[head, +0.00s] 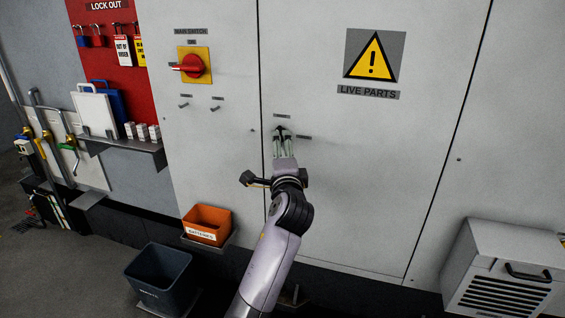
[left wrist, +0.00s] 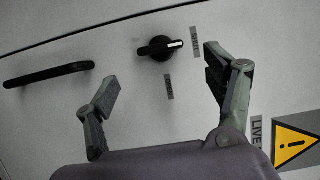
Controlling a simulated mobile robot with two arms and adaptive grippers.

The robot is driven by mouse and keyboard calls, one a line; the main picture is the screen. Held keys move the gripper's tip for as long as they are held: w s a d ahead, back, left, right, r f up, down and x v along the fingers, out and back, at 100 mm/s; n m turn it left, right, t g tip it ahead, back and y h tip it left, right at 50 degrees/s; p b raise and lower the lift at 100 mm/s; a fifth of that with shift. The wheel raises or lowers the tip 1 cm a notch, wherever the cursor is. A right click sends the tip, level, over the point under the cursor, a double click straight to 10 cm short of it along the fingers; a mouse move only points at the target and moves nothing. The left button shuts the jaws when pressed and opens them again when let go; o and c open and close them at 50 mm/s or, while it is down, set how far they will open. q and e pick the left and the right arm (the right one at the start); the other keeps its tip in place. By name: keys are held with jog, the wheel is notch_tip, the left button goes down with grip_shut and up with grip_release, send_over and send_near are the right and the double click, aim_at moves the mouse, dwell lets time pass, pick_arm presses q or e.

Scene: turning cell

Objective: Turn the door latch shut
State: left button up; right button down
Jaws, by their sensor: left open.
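The door latch is a small black round knob (left wrist: 160,48) with a white pointer on its grip, on the pale cabinet door. In the left wrist view the pointer aims right, at a small grey label (left wrist: 195,42); a second label (left wrist: 168,87) lies below the knob. In the head view the knob (head: 280,129) shows just past my fingertips, partly hidden. My left gripper (head: 283,142) is open and empty in front of the door. In the left wrist view its fingers (left wrist: 161,72) stand apart, one to each side of the knob, without visible contact. My right gripper is not in view.
A black bar handle (left wrist: 48,73) is on the same door, left of the knob in the wrist view. A red main switch (head: 192,66) is on the neighbouring panel. An orange bin (head: 207,224) and a dark bin (head: 158,277) stand low at left; a vented box (head: 505,268) projects at lower right.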

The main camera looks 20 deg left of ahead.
pick_arm(q)
jog(key=v, duration=0.4)
jog(key=s+d+f+n+g+h, duration=0.1)
jog(key=s+f+g+h, duration=0.2)
jog(key=f, duration=1.7)
jog(key=s+d+f+g+h, duration=0.2)
jog(key=s+f+g, duration=0.1)
jog(key=f, duration=1.7)
jog(key=s+a+f+n+g+h+b, duration=0.1)
jog(key=s+f+n+g, duration=0.1)
jog(key=s+f, duration=0.7)
jog(key=s+a+f+n+g, duration=0.1)
jog(key=s+f+g, duration=0.1)
jog(key=s+f, duration=0.7)
jog(key=s+a+f+n+g, duration=0.2)
jog(key=s+f, duration=0.4)
jog(key=s, duration=0.5)
jog(key=s+a+f+n+g, duration=0.2)
jog(key=s+f, duration=0.4)
jog(key=s, duration=0.6)
jog(key=s+a+f+n+g+b, duration=0.1)
jog(key=s+f, duration=0.5)
jog(key=s, duration=0.6)
jog(key=shift+a+n+g, duration=0.4)
jog(key=shift+a+n, duration=0.5)
jog(key=shift+n, duration=0.3)
